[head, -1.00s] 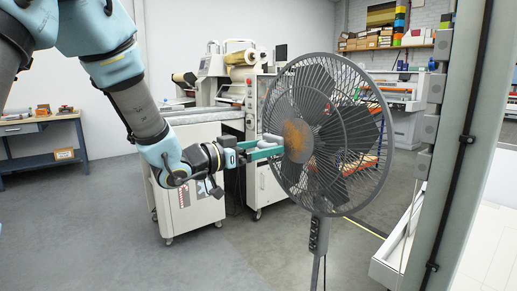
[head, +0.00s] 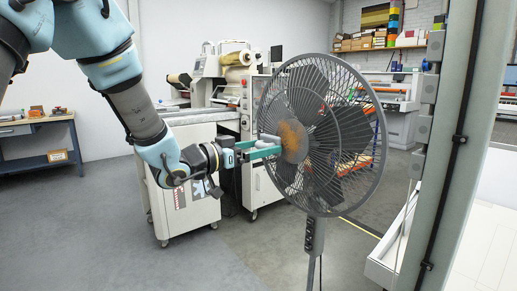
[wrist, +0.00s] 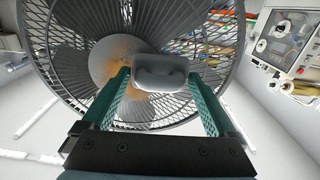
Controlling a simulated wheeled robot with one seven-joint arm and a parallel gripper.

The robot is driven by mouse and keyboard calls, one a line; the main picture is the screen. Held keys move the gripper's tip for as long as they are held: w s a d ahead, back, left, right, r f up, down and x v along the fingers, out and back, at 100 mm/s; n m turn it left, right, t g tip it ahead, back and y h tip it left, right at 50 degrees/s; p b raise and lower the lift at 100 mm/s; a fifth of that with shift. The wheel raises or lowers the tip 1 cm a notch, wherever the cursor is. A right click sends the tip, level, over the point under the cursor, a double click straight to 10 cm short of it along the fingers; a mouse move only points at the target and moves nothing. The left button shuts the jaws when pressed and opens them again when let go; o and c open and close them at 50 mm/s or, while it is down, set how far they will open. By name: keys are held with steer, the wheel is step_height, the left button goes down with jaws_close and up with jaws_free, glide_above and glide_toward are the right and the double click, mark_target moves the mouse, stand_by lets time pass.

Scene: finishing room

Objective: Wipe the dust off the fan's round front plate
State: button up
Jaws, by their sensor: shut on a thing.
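The standing fan (head: 330,135) has a dark wire cage and a round grey front plate (wrist: 104,70). Orange-brown dust (head: 292,138) covers much of the plate; in the wrist view it shows on the plate's upper and right part (wrist: 122,48). My gripper (head: 276,148), with green fingers, is shut on a grey wiping pad (wrist: 160,72). The pad is in front of the plate, overlapping its right side in the wrist view. It is at or very near the plate; I cannot tell whether they touch. The pad hides part of the plate.
A white wheeled cabinet (head: 185,205) and a machine (head: 235,95) stand behind my arm. A grey post (head: 450,150) rises right of the fan. A workbench (head: 40,145) is at the far left. The floor in front is clear.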

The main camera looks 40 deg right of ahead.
steer(key=shift+d, duration=0.7)
steer(key=shift+s, duration=0.15)
